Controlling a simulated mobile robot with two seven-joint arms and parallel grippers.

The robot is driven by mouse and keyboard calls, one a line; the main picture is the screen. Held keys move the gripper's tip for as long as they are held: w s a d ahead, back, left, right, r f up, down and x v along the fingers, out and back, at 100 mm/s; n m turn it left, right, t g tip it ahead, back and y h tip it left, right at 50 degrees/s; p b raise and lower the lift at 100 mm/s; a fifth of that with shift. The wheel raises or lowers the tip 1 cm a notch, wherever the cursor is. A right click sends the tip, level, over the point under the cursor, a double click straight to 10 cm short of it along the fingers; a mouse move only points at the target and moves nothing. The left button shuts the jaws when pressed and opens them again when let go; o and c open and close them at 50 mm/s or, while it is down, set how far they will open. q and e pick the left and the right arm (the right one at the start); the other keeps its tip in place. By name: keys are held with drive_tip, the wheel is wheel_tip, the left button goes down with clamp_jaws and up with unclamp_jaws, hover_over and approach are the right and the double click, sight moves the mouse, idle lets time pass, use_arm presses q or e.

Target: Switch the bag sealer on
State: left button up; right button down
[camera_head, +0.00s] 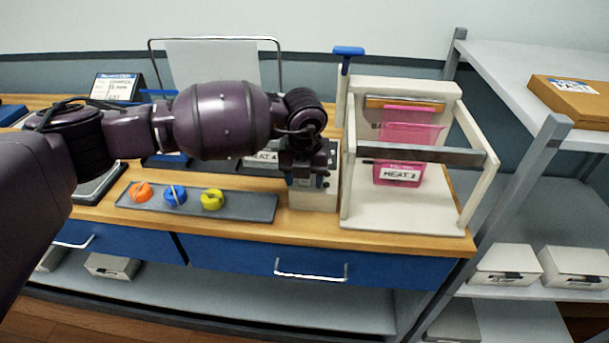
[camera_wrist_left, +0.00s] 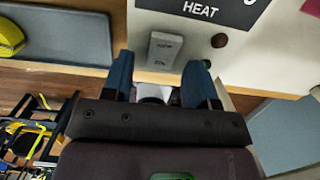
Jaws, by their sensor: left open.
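The bag sealer (camera_head: 405,215) is a cream frame on the bench's right end, with a dark bar across it and pink bags hanging inside. Its control box (camera_head: 313,198) stands at the left, mostly hidden behind my left gripper (camera_head: 306,178). The left wrist view shows the box's face with a HEAT label (camera_wrist_left: 200,10), a grey rocker switch (camera_wrist_left: 164,50) and a small dark round knob or lamp (camera_wrist_left: 219,40). My left gripper (camera_wrist_left: 160,78) is open. Its blue fingers sit either side of the switch's lower end; contact cannot be told. My right gripper is out of view.
A grey tray (camera_head: 250,208) with orange, blue and yellow rolls lies left of the control box. A blue-topped lever (camera_head: 348,52) rises behind the box. Grey shelves (camera_head: 540,60) with boxes stand at the right. Blue drawers (camera_head: 310,258) line the bench front.

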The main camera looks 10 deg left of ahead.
sight(304, 191)
use_arm(q)
drive_tip(key=shift+r, duration=0.2)
wheel_tip(304, 191, up, 10)
drive_tip(key=s, duration=0.1)
drive_tip(key=shift+s+r+p, duration=0.15)
drive_tip(key=shift+s+p, duration=0.05)
drive_tip(key=shift+p, duration=0.15)
